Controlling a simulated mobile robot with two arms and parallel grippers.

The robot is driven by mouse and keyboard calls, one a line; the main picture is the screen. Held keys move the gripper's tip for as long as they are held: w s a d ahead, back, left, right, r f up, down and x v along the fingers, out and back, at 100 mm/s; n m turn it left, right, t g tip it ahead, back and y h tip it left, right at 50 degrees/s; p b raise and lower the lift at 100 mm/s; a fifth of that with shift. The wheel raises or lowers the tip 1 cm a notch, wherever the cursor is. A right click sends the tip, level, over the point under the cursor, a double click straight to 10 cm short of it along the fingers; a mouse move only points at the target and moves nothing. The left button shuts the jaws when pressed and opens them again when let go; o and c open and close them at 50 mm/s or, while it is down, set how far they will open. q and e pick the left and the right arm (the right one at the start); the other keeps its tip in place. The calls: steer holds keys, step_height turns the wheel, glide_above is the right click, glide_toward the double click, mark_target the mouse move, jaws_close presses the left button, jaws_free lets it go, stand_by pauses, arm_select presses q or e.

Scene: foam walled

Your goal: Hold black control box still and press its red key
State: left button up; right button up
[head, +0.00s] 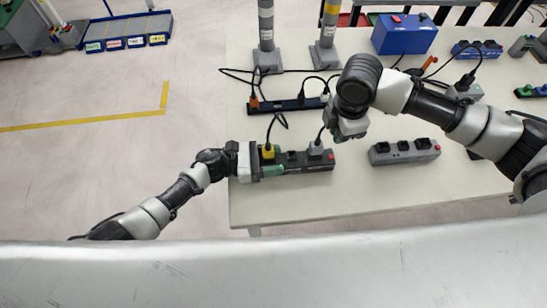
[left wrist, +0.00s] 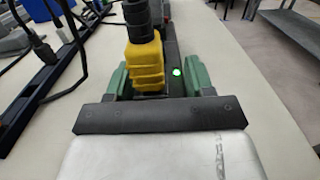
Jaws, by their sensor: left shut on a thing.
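The black control box (head: 293,168) is a long dark block lying on the table, with a yellow plug (head: 267,152) and a grey plug (head: 316,149) in its top. Its small red key (head: 331,156) is at the right end. My left gripper (head: 272,171) is shut on the box's left end. In the left wrist view its green fingers (left wrist: 160,80) flank the box, with the yellow plug (left wrist: 146,62) and a lit green lamp (left wrist: 177,72) between them. My right gripper (head: 336,134) hangs over the box's right end, above and behind the red key; its finger opening is unclear.
A grey box (head: 404,152) with black sockets and a red button lies to the right. A dark strip (head: 287,106) with cables lies behind. Two posts (head: 267,50) and a blue case (head: 404,36) stand farther back. The table (head: 300,205) is clear in front.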

mark_target(332, 155)
jaws_close()
stand_by(1.5)
steer(key=m+t+y, duration=0.1)
steer(key=m+y, duration=0.2)
steer(key=m, duration=0.2)
steer(key=r+m+t+y, duration=0.1)
steer(key=m+y, duration=0.1)
steer(key=m, duration=0.3)
steer(key=m+t+y, duration=0.1)
steer(key=m+y, duration=0.2)
steer(key=m, duration=0.2)
steer(key=shift+w+d+r+m+y, duration=0.25)
steer(key=shift+r+m+y, duration=0.05)
steer(key=shift+r, duration=0.1)
steer(key=shift+f, duration=4.45)
